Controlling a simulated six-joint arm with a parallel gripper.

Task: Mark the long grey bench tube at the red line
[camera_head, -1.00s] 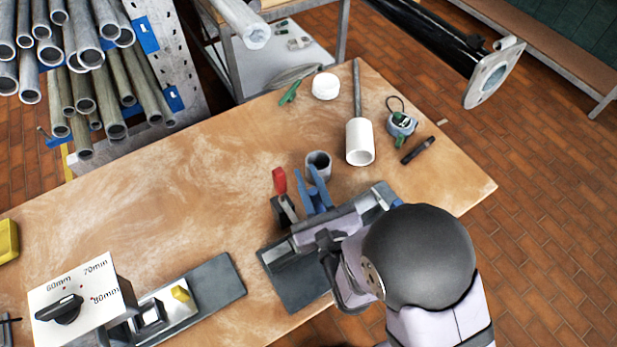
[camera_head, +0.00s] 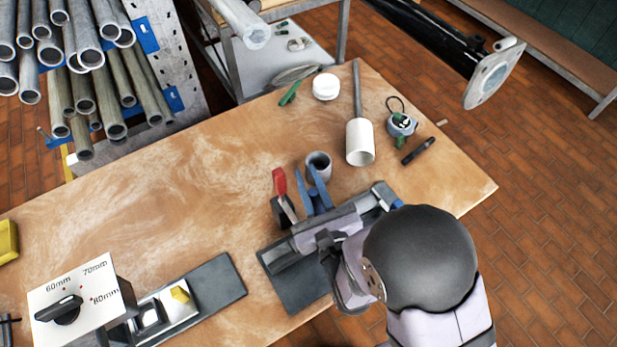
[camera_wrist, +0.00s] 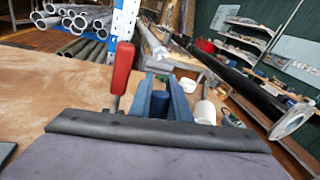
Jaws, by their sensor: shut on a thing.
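A black marker (camera_head: 418,151) lies at the bench's right. I see no red line.
A dial box (camera_head: 82,295) stands at front left. Racked pipes (camera_head: 100,80) are behind. The bench middle is clear.

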